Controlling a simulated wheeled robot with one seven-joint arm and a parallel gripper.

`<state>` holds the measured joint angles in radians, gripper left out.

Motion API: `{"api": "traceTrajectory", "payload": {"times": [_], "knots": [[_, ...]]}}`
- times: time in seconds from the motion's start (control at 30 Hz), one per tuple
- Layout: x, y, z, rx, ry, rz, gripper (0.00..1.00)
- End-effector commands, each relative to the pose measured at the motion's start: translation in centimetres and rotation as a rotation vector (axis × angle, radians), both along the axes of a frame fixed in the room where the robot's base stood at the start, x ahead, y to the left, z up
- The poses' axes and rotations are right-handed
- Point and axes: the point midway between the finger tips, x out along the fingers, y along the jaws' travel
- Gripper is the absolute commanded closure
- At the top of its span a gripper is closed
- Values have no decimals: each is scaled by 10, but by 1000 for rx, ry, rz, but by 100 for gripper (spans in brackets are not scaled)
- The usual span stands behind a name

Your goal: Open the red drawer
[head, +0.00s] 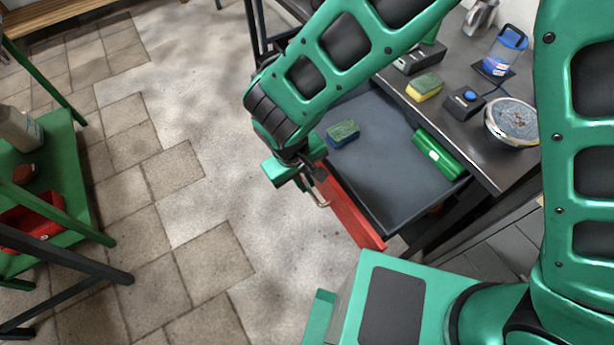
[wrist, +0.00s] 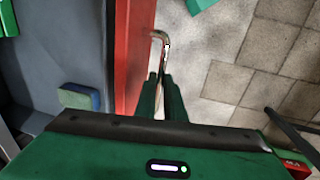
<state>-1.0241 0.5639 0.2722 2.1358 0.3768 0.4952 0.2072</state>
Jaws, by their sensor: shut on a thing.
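The red drawer (head: 352,214) is pulled out from under the workbench, its grey inside open to view. Its red front also shows in the wrist view (wrist: 133,45). My gripper (head: 314,184) is at the outer side of that front. In the wrist view its fingers (wrist: 163,82) are shut on the bent metal handle (wrist: 160,36), which sticks out between and beyond them. The far end of the front is hidden behind my arm in the head view.
Inside the drawer lie a blue and green sponge (head: 343,133) and a green object (head: 438,154). The bench top (head: 478,118) holds a yellow and green sponge (head: 425,86), a bowl (head: 512,122) and other items. A green table (head: 62,160) stands at left. Paved floor between is clear.

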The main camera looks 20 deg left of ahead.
Motion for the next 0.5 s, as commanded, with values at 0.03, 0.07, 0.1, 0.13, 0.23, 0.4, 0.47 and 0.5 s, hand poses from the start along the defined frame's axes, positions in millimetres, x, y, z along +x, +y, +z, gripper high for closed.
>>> {"api": "traceTrajectory", "payload": {"times": [0.03, 0.07, 0.1, 0.13, 0.23, 0.4, 0.47, 0.5], "knots": [[-1, -1, 1, -3, 1, 0, 100], [-1, -1, 1, -3, 1, 0, 86], [-1, -1, 1, -2, 1, 1, 77], [-1, -1, 1, -2, 1, 1, 72], [0, -1, 0, -2, 1, 1, 72], [0, 0, 1, -1, 1, 0, 72], [0, 0, 2, 0, 0, 0, 72], [0, 0, 5, 0, 0, 0, 72]]}}
